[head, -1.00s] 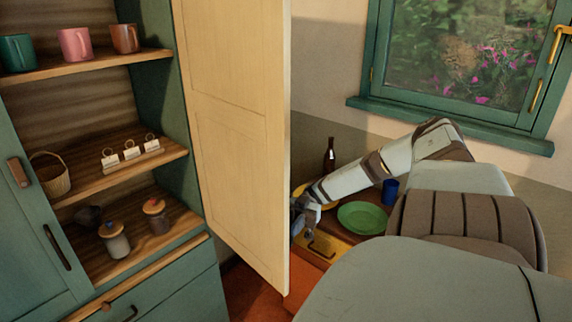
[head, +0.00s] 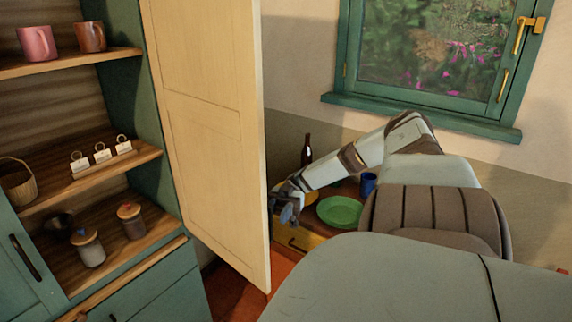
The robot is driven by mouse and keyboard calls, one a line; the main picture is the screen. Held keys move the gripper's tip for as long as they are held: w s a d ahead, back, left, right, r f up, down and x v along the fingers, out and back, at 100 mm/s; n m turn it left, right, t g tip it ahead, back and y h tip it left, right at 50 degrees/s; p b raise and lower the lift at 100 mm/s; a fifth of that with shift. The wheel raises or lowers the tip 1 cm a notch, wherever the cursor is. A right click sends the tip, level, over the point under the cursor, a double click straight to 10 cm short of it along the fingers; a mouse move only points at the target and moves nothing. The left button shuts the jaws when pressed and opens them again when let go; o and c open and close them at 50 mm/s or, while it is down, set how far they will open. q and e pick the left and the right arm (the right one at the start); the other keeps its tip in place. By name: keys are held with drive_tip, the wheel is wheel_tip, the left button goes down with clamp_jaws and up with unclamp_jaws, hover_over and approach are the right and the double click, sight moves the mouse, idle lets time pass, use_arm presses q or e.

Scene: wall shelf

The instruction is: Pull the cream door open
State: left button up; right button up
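The cream door (head: 210,140) stands swung out from the green cabinet, with the shelves behind it exposed. Its inner panelled face is toward me, and its handle side is hidden. My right gripper (head: 285,208) is just right of the door's free edge, at about the height of its lower panel. It is dark and small in the picture, and I cannot tell whether its fingers are open or touch the door. My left gripper is not in view.
A low wooden cabinet right of the door carries a green plate (head: 340,212), a blue cup (head: 368,184) and a dark bottle (head: 307,151). The open shelves hold mugs, a basket (head: 18,180) and lidded jars (head: 131,221). A green-framed window (head: 430,108) is at upper right.

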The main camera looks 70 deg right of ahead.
drive_tip(key=d+b, duration=0.7)
drive_tip(key=d, duration=0.2)
drive_tip(key=shift+s+d, duration=0.15)
drive_tip(key=shift+d, duration=0.25)
drive_tip(key=shift+f, duration=0.1)
